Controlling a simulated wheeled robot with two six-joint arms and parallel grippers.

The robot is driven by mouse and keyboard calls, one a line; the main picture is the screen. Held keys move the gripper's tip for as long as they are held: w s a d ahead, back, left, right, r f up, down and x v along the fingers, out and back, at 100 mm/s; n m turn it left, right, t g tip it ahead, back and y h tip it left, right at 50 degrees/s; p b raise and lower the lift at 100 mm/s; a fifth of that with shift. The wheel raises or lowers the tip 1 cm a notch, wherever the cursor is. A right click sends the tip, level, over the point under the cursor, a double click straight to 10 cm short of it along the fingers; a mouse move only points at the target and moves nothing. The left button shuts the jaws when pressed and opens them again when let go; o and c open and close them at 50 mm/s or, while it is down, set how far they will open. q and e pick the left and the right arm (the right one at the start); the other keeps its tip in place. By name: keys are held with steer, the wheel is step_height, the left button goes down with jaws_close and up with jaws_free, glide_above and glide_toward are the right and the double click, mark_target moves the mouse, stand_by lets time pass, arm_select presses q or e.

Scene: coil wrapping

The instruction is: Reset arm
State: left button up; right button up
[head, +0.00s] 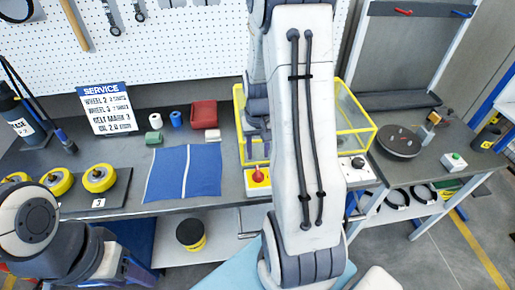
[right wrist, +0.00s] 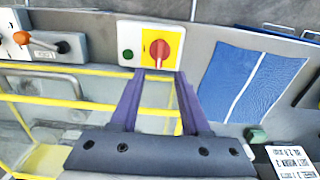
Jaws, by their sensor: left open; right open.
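My right gripper (right wrist: 158,98) is open in the right wrist view, with its two purple fingers apart and nothing held between them. The fingertips point at a red rotary knob (right wrist: 160,50) on a yellow plate, beside a green button (right wrist: 128,54). Whether they touch the switch box I cannot tell. In the head view the red knob (head: 258,175) shows at the bench's front edge, with my right gripper (head: 256,150) just behind it, partly hidden by my large white arm. My left arm shows at the lower left of the head view; its gripper is not visible.
A yellow-framed clear enclosure (head: 355,106) stands beside my right gripper. Left of it lie a blue cloth (head: 165,176), a red bin (head: 203,114) and yellow-rimmed wheels (head: 99,178). A side table (head: 425,168) at the right holds a dark disc (head: 398,141).

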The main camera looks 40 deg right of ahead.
steer(key=shift+r, duration=1.05)
